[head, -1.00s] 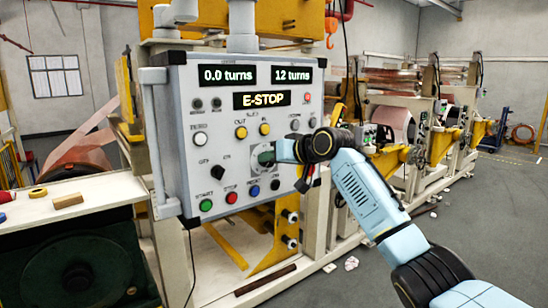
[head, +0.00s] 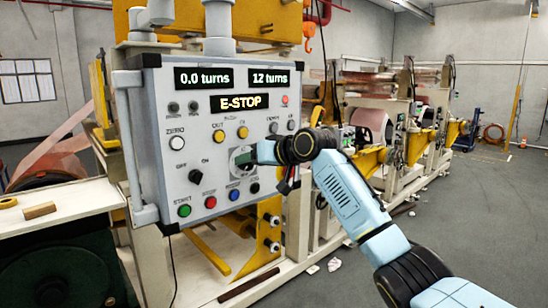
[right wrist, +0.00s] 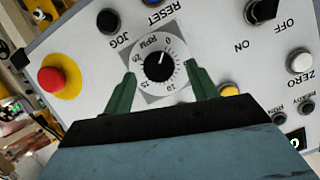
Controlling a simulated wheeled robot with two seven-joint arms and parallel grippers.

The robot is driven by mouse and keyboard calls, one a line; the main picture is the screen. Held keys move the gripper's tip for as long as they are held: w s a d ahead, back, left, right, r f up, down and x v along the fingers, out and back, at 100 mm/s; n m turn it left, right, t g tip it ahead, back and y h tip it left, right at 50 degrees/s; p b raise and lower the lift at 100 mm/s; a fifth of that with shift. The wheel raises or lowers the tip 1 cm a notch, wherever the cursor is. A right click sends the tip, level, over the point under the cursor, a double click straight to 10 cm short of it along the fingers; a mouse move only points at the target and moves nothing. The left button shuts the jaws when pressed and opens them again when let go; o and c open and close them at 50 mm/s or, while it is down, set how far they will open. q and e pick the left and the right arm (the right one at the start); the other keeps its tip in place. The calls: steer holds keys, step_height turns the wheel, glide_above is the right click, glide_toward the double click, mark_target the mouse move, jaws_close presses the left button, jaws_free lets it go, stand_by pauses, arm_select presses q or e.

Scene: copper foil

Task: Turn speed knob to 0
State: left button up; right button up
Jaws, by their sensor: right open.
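The speed knob (right wrist: 158,66) is a black round knob on a white dial marked RPM, set in the grey control panel (head: 150,120). In the right wrist view the panel appears upside down. The knob's white pointer line points up, close to the 0 mark. My right gripper (right wrist: 161,74) is open, with one green finger on each side of the dial and a gap to the knob on both sides. In the head view the right gripper (head: 251,155) is at the dial and partly covers it. My left gripper is not in view.
The panel's displays read 0.0 turns, 12 turns and E-STOP (head: 240,102). A red emergency button (right wrist: 52,81) and a yellow button (right wrist: 229,90) sit near the dial. A white bench (head: 70,202) stands at the left. Open floor (head: 470,220) lies at the right.

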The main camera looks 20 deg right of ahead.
steer(key=b+v, duration=0.3)
steer(key=v, duration=0.9)
steer(key=shift+s, duration=0.15)
steer(key=shift+d, duration=0.15)
